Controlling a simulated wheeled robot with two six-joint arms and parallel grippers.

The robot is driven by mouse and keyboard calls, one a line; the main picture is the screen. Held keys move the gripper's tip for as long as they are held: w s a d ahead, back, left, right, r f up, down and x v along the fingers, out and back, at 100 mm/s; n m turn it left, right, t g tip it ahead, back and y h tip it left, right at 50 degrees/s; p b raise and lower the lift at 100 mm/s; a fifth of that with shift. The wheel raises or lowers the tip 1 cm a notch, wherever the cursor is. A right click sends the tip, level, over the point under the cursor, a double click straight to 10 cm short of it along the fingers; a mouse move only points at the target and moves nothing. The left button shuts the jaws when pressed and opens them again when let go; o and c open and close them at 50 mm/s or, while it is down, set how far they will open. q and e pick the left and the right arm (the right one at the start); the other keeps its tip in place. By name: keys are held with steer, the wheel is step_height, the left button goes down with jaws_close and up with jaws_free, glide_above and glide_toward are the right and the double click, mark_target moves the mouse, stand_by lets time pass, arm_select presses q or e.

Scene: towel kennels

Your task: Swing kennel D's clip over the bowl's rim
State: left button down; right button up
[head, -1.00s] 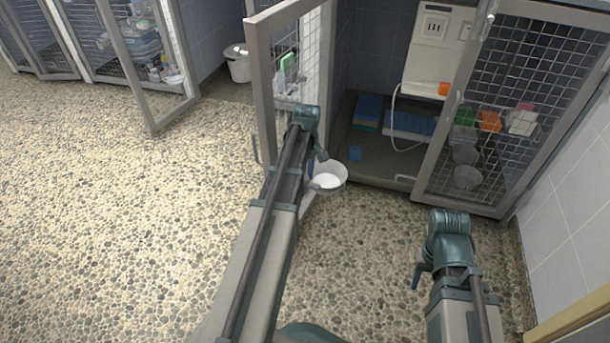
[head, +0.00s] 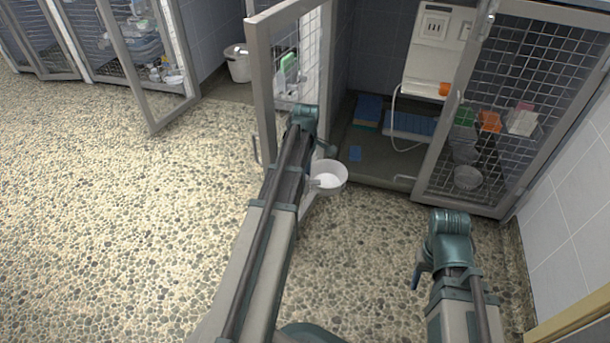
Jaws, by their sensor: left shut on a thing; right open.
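The bowl (head: 331,177), round and pale with a white inside, hangs at the lower part of an open mesh door (head: 263,95). My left arm crosses in front of that door. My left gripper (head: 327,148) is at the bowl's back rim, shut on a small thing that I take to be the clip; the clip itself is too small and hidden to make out. Whether the clip is over the rim I cannot tell. My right gripper (head: 416,278) is open and empty over the pebbled floor, well to the right of the bowl.
The open kennel's floor holds blue folded towels (head: 408,124). A second mesh door (head: 500,110) with cups and small boxes stands at the right. The pebbled floor at left is clear.

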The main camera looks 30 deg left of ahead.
arm_select(q)
steer(key=c, duration=0.5)
jaws_free()
step_height(320, 180, up, 14)
steer(key=p, duration=1.3)
steer(key=shift+w+p, duration=0.25)
steer(key=shift+p, duration=0.15)
steer(key=shift+f, duration=0.15)
